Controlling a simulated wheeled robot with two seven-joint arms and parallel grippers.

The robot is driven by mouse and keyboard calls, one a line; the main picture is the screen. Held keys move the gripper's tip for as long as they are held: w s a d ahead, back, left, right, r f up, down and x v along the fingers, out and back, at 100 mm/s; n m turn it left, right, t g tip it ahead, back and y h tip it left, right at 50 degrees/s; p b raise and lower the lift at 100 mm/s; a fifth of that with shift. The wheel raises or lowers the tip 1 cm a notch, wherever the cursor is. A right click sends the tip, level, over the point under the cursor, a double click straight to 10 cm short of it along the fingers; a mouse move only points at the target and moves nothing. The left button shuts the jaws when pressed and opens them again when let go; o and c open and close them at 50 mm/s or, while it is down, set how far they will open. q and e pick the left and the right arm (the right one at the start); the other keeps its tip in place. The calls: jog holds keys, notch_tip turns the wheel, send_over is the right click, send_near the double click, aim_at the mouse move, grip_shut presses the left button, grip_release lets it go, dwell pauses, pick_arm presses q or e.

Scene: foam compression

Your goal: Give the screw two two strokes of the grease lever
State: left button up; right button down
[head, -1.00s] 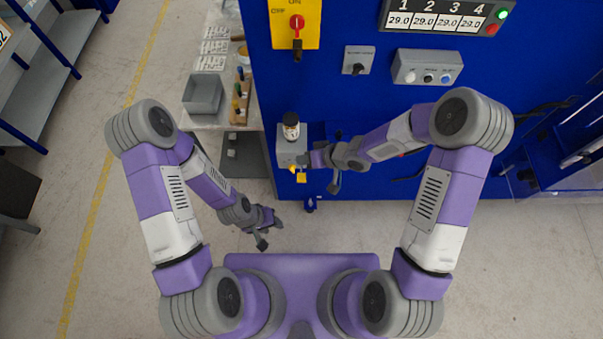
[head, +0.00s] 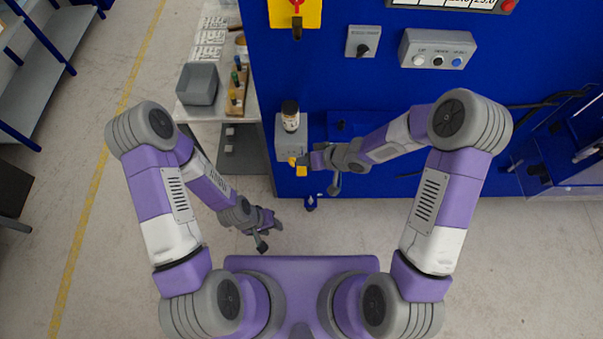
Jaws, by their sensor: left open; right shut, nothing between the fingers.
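A grey grease unit (head: 281,139) with a clear, dark-capped reservoir (head: 290,116) is mounted at the left end of the blue machine front. A yellow piece (head: 301,171), which looks like the lever or its tag, shows low on its front. My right gripper (head: 304,161) is shut and empty, its tip at the yellow piece; I cannot tell whether they touch. My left gripper (head: 264,233) hangs lower left, over the floor, open and empty. I cannot make out the screw two label from here.
A bench (head: 202,121) at the left holds a grey bin (head: 198,84) and a wooden rack (head: 238,92) with coloured handles. The blue machine (head: 330,60) carries a red-and-yellow switch (head: 295,12) and a button box (head: 437,49).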

aim_at(301, 169)
jog(key=shift+f+b, duration=0.45)
jog(key=shift+f, duration=0.6)
dwell(1.2)
jog(key=shift+f, duration=0.4)
jog(key=shift+f+b, duration=1.2)
jog(key=shift+f, duration=0.15)
dwell(1.1)
jog(key=shift+r, duration=0.1)
dwell(0.5)
jog(key=shift+r+p, duration=1.7)
jog(key=shift+p, duration=0.2)
notch_tip(301, 169, up, 5)
jog(key=p, duration=0.5)
